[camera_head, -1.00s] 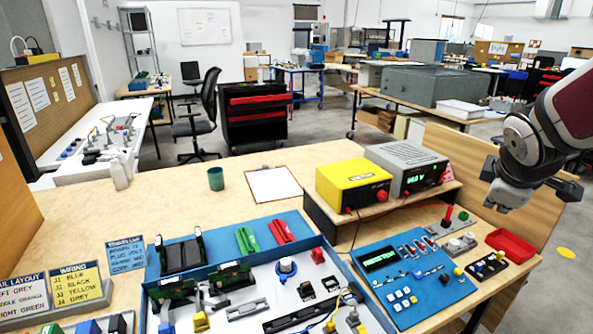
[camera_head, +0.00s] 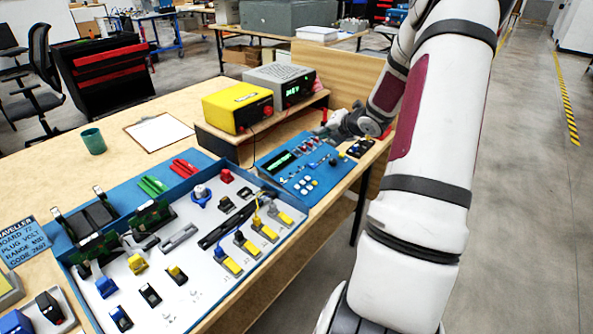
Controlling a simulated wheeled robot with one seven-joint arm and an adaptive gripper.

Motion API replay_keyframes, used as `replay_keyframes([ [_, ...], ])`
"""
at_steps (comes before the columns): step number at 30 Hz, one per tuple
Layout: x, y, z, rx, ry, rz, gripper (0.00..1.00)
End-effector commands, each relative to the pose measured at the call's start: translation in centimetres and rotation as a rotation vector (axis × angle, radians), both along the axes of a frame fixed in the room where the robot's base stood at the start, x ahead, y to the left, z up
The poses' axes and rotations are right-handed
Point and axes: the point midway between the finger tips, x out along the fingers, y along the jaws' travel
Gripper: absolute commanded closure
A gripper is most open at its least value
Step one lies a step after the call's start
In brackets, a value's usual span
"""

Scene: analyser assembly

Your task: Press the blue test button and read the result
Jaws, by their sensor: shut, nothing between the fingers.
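The blue test panel (camera_head: 284,176) lies at the right end of the bench. My gripper (camera_head: 324,132) is shut and empty, over the far right part of the panel. Its height above the panel is unclear, and my wrist and arm hide some parts behind it.
A yellow box (camera_head: 237,107) and a grey instrument (camera_head: 279,80) with a green readout stand on a wooden riser behind the panel. A blue-rimmed tray (camera_head: 180,305) of connectors and boards fills the front. A green cup (camera_head: 93,141) and clipboard (camera_head: 158,132) stand farther back.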

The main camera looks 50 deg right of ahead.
Motion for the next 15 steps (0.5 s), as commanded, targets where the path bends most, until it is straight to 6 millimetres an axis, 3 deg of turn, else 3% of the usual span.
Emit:
replay_keyframes([
  [15, -0.24, -0.48, -0.69, -0.018, -0.011, 0.026, 1.00],
])
